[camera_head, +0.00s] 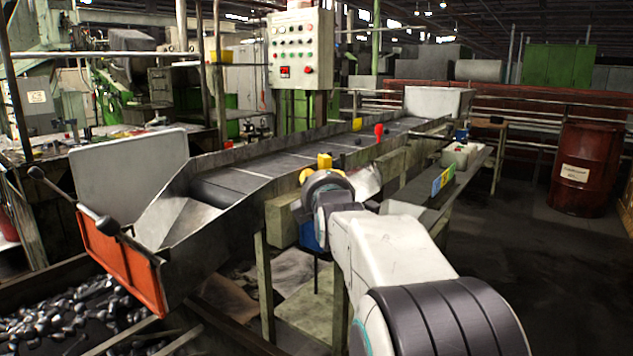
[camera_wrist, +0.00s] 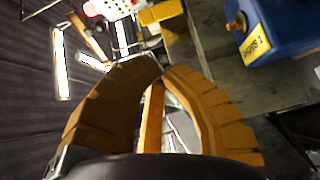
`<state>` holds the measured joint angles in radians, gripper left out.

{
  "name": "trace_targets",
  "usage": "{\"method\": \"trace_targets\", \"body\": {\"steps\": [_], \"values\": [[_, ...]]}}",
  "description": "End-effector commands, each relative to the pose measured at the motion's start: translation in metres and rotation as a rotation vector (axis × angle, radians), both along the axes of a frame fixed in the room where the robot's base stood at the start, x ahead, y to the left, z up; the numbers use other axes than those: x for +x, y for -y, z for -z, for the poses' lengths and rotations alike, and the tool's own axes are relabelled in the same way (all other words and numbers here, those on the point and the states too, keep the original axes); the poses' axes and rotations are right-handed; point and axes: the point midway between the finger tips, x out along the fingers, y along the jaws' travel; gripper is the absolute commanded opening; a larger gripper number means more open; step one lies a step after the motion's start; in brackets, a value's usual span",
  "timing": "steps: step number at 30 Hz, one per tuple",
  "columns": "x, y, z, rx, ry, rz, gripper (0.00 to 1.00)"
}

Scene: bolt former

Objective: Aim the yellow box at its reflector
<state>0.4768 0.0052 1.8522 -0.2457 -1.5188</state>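A small yellow box (camera_head: 325,161) stands at the near side rail of the conveyor, just beyond my wrist in the head view. A yellow block, probably the same box, shows in the wrist view (camera_wrist: 161,12), past my fingertips and apart from them. My gripper (camera_wrist: 162,73) has orange ribbed fingers with tips together and nothing seen held. In the head view my wrist mostly hides the fingers. Another small yellow piece (camera_head: 357,124) sits on the far rail; I cannot tell whether it is the reflector. The box's facing is too small to tell.
The conveyor (camera_head: 255,165) runs from an orange-fronted chute to the back right. A red knob (camera_head: 379,129) stands on it. A control panel (camera_head: 300,49) rises behind. A red barrel (camera_head: 586,170) stands on open floor.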

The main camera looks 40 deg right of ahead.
Motion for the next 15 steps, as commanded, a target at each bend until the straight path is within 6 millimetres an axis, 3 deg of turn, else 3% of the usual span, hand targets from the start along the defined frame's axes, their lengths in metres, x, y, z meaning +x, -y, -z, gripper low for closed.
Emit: {"method": "trace_targets", "body": {"steps": [7, 15], "values": [[0.011, 0.016, -0.001, -0.067, 0.013, 0.015, 0.00], [0.042, 0.032, -0.001, -0.067, 0.012, 0.014, 0.00]]}}
